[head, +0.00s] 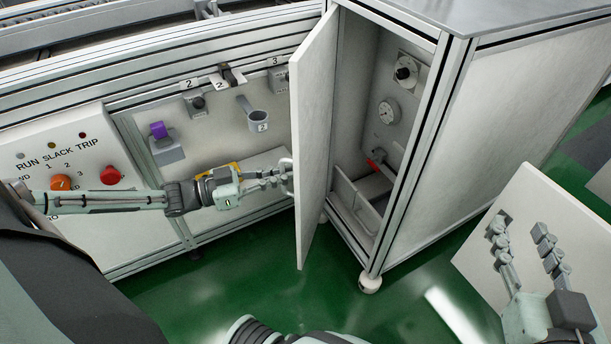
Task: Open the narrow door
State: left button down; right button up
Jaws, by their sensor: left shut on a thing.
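The narrow door (314,140) is a tall white panel on the cabinet (480,130). It stands swung out to the left, and the cabinet's inside shows. A pale handle (288,166) sits on the door's left face. My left gripper (284,177) is shut on the handle; its fingertips partly cover it. My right gripper (520,230) is open and empty at the lower right, well away from the door, in front of a white panel (530,195).
Inside the cabinet are a dial gauge (388,111), a black knob (405,72), a red-handled part (375,166) and a low bin (352,203). Left of the door is a control panel (85,150) and a board with a scoop (258,117). Green floor (260,270) is clear below.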

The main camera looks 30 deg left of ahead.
pick_arm(q)
jog(key=a, duration=0.6)
pick_arm(e)
jog(key=shift+a+r+t, duration=0.2)
jog(key=shift+r+t, duration=0.1)
jog(key=shift+r, duration=0.25)
pick_arm(q)
jog(key=shift+w, duration=0.1)
jog(key=c, duration=1.9)
grip_release()
jog(key=shift+d, duration=0.1)
